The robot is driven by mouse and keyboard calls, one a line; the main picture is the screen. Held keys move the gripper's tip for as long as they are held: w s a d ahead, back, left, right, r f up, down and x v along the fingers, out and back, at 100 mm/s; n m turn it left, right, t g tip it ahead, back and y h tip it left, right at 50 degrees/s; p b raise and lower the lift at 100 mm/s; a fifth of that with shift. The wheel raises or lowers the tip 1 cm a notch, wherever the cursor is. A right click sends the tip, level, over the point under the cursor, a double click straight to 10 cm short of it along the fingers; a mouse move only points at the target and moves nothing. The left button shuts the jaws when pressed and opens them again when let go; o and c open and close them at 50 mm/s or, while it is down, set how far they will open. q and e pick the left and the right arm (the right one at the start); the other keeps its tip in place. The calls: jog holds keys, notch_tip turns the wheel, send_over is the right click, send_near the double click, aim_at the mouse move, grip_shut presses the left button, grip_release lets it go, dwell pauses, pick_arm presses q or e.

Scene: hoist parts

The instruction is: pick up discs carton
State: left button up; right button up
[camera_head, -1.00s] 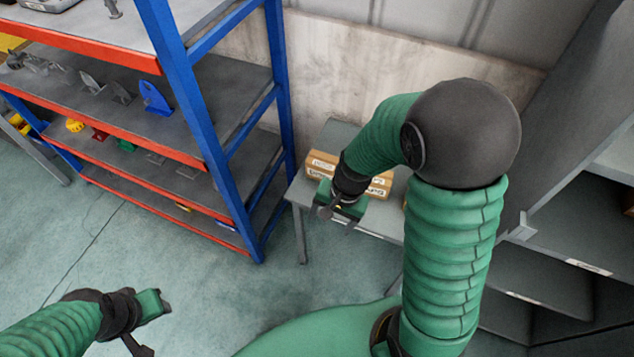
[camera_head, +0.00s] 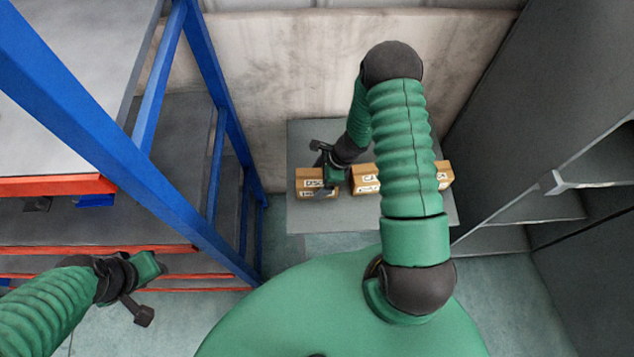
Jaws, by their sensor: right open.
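The discs carton (camera_head: 311,187) is a small brown box with a white label that seems to start "DISC". It sits at the left of a row on a grey table (camera_head: 330,217). My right gripper (camera_head: 323,170) is open, over the right part of this carton, with a dark finger at its far side and one at its near side. It covers part of the carton, and I cannot tell whether it touches it. My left gripper (camera_head: 150,287) is low at the left, away from the table, and its jaw opening is unclear.
Another brown carton (camera_head: 364,178) stands right of the discs carton, and one more (camera_head: 444,174) shows beyond my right arm. A blue and orange shelf rack (camera_head: 205,235) is at the left, a grey shelf unit (camera_head: 505,130) at the right, a wall (camera_head: 290,60) behind.

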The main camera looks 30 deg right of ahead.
jog(key=x, duration=0.3)
jog(key=shift+d+f, duration=0.1)
jog(key=shift+d, duration=0.1)
jog(key=shift+w+a+f, duration=0.1)
jog(key=shift+w+f, duration=0.05)
jog(key=shift+f, duration=0.1)
jog(key=shift+w+a+r, duration=0.1)
jog(key=shift+a, duration=0.3)
jog(key=shift+a+r, duration=0.1)
jog(key=shift+a, duration=0.1)
jog(key=shift+d+f+b, duration=0.3)
jog(key=shift+d+f, duration=0.1)
jog(key=shift+d, duration=0.05)
jog(key=shift+a+r, duration=0.15)
jog(key=shift+a, duration=0.1)
jog(key=c, duration=1.3)
jog(key=shift+d, duration=0.2)
grip_shut()
